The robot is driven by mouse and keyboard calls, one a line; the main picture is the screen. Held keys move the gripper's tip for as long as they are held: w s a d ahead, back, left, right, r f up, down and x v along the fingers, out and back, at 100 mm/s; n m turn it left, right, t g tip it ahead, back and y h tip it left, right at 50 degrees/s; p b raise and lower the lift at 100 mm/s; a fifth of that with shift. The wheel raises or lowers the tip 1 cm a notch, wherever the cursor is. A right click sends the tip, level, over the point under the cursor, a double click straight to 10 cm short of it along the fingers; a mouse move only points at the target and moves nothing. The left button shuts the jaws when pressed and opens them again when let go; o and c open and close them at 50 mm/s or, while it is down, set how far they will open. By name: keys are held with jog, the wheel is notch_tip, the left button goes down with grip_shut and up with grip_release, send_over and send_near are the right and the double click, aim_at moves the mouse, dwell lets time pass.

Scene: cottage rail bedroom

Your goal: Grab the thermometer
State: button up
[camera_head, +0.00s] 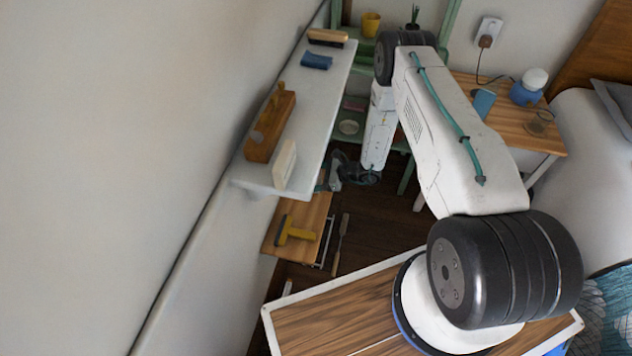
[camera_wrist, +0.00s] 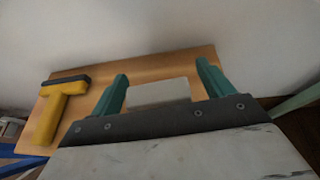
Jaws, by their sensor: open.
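I cannot make out a thermometer for certain. A white, flat, upright block (camera_head: 285,165) stands at the near end of the wall shelf, by its open edge; I cannot tell whether it is the thermometer. My gripper (camera_head: 331,178) is just right of the shelf's near end, beside this block and apart from it. In the wrist view my gripper (camera_wrist: 162,74) has its two teal fingers spread. A pale rectangular piece (camera_wrist: 158,93) shows between them; I cannot tell whether it is the same block or whether the fingers touch it.
The wall shelf (camera_head: 325,108) also holds a wooden plane (camera_head: 270,128), a blue cloth (camera_head: 316,61) and a brush (camera_head: 327,38). Below is a wooden board (camera_head: 312,213) with a yellow-handled tool (camera_head: 295,232). A nightstand (camera_head: 520,128) and bed stand right.

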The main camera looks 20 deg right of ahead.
jog(key=c, duration=1.1)
jog(key=shift+o, duration=0.2)
jog(key=shift+r, duration=0.1)
